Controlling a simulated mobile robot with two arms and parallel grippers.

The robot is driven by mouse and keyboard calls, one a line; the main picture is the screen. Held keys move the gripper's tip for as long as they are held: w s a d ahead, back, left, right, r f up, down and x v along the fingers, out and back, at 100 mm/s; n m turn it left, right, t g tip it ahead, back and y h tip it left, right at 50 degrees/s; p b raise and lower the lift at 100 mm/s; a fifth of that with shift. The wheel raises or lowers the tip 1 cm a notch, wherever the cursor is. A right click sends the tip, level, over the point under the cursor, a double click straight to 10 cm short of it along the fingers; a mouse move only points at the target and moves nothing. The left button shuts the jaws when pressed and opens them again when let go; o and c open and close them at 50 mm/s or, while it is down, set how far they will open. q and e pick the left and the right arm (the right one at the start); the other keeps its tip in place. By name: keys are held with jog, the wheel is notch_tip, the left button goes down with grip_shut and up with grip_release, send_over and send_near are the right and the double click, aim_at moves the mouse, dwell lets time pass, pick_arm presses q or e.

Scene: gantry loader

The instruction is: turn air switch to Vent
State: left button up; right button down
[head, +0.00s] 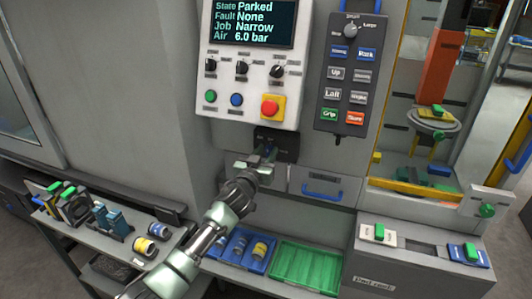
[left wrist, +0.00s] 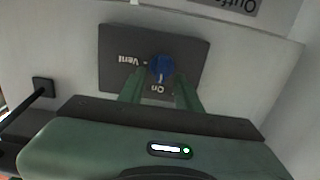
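The air switch is a blue knob (left wrist: 161,67) on a dark plate (left wrist: 120,50), lettered "Vent" and "On" upside down in the left wrist view. The knob's pale mark points toward "On". In the head view the dark plate (head: 288,146) sits below the control panel, with the knob mostly hidden by my gripper. My left gripper (head: 264,160) is in front of the plate. In the left wrist view its two green fingers (left wrist: 161,84) stand apart on either side of the knob, seemingly without pressing it. My right gripper is in neither view.
The display (head: 252,22) reads Parked, fault None, job Narrow, air 6.0 bar. A red button (head: 269,107) sits above the switch, and a button pendant (head: 347,75) hangs to its right. A drawer with a blue handle (head: 322,189) is close on the right. Trays lie below.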

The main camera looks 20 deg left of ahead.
pick_arm(q)
grip_shut()
jog(key=shift+m, duration=0.4)
jog(key=m, duration=0.3)
jog(key=shift+d+f+m, duration=0.15)
jog(key=shift+d+m, duration=0.1)
jog(key=shift+m, duration=0.15)
jog(key=m, duration=0.8)
jog(key=f+m+b, duration=0.1)
jog(key=m, duration=0.4)
jog(key=shift+d, duration=0.4)
jog(key=shift+f+m, duration=0.1)
jog(key=shift+m, duration=0.2)
